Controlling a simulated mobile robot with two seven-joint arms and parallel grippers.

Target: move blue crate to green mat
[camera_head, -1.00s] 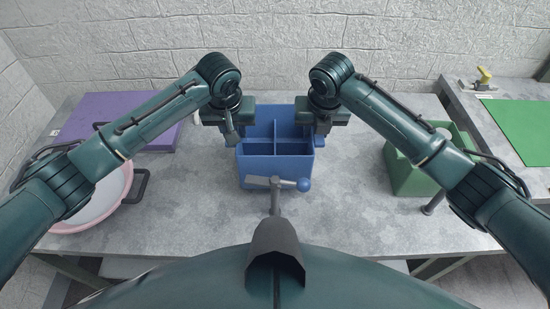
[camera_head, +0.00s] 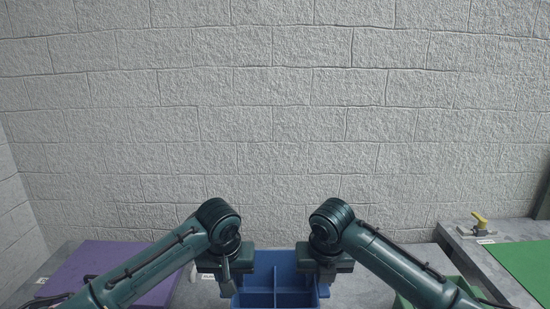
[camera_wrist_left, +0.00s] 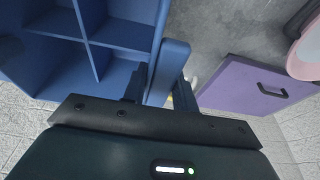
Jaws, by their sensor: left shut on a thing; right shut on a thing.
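The blue crate (camera_head: 275,262), an open box with dividers, is at the bottom middle of the head view between my two grippers. My right gripper (camera_head: 327,280) is shut on the crate's right side. The crate's lower front is cut off, and I cannot tell whether it is off the table. The green mat (camera_head: 528,262) lies flat on the surface at the far right.
A green box (camera_head: 468,288) shows partly behind my right arm. A yellow-handled thing (camera_head: 480,222) stands at the back right beside the green mat. A pale wall (camera_head: 280,120) closes the back. A pink-rimmed basin (camera_wrist_left: 306,50) shows in the left wrist view.

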